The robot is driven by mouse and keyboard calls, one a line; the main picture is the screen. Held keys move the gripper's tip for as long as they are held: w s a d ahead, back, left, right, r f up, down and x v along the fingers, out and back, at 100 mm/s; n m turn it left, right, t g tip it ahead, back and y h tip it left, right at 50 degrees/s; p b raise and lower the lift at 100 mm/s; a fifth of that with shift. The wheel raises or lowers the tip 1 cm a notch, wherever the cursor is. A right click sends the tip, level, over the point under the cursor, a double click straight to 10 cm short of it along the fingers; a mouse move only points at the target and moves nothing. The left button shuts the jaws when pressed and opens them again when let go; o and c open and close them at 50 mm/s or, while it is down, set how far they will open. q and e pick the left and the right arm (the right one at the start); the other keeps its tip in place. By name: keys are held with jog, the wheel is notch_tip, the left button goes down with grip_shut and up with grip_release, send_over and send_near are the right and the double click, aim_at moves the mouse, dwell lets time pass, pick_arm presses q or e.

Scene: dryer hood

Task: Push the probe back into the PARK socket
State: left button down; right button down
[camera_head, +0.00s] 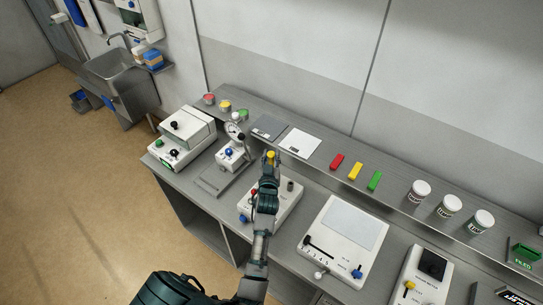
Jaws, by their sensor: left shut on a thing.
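My left gripper (270,162) reaches up over a white box (287,209) on the bench and is shut on a small yellow-topped piece, which I take to be the probe (270,154). The probe's lower part is hidden by the fingers and arm. The box shows a dark round fitting (290,185) right of my gripper, with a red part and a blue knob (243,218) at its left. No PARK label is readable, and I cannot tell whether the probe's tip touches a socket. My right gripper is not in view.
A dial gauge stand (231,154) and a white instrument (185,136) stand left of the box. A panel with a slider (340,238) stands right. The back shelf holds coloured blocks (355,171), white jars (448,206) and a white sheet (300,143).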

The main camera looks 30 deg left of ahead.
pick_arm(q)
jog(key=shift+f+b, duration=0.35)
jog(key=shift+f, duration=0.25)
jog(key=c, duration=0.8)
grip_release()
jog(key=shift+o, duration=0.2)
jog(key=shift+s+d, duration=0.1)
jog(key=v, duration=0.7)
jog(key=shift+s+f, duration=0.1)
jog(key=shift+s, duration=0.05)
